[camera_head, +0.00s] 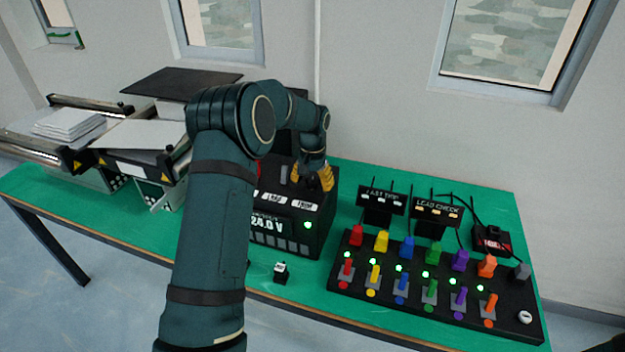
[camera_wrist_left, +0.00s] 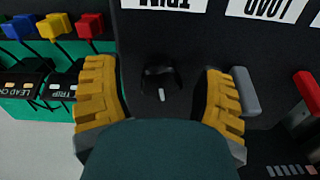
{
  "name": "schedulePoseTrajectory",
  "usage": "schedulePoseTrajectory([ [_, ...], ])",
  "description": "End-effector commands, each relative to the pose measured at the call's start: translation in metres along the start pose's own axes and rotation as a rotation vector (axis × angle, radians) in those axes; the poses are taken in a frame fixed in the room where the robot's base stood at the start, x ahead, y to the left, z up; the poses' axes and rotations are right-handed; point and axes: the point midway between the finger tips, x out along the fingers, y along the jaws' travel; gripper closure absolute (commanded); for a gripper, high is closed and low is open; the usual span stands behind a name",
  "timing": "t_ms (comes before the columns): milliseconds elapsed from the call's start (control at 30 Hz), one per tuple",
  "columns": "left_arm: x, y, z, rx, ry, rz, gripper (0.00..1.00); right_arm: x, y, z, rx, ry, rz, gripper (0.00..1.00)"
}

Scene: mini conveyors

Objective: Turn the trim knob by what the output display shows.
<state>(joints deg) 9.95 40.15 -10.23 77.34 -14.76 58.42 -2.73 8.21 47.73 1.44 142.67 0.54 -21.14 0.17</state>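The black power unit (camera_head: 318,228) stands on the green table, and its output display (camera_head: 268,224) reads 24.0 V. A green light glows beside the display. My left gripper (camera_head: 313,178) points down over the right part of the unit's top. In the left wrist view my left gripper (camera_wrist_left: 160,98) is open, with one yellow finger on each side of the black trim knob (camera_wrist_left: 162,78). Gaps show between the fingers and the knob. The knob has a white mark, and the upside-down TRIM label is beside it.
A black panel (camera_head: 335,273) with coloured plugs, levers and green lights stands to the right. Behind it are the FAULT/TRIP and LEAD CHECK displays (camera_head: 437,212). On the unit, a grey lever (camera_wrist_left: 244,92) and a red lever (camera_wrist_left: 308,92) stand near the gripper. Conveyors (camera_head: 128,140) stand left.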

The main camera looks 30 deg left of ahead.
Motion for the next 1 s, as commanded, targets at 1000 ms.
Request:
schedulePoseTrajectory([
  [1000,-0.114,0.000,-0.001,-0.001,0.009,-0.002,0.29,0.000,0.000,0.000,0.000,0.000,0.000,0.53],
])
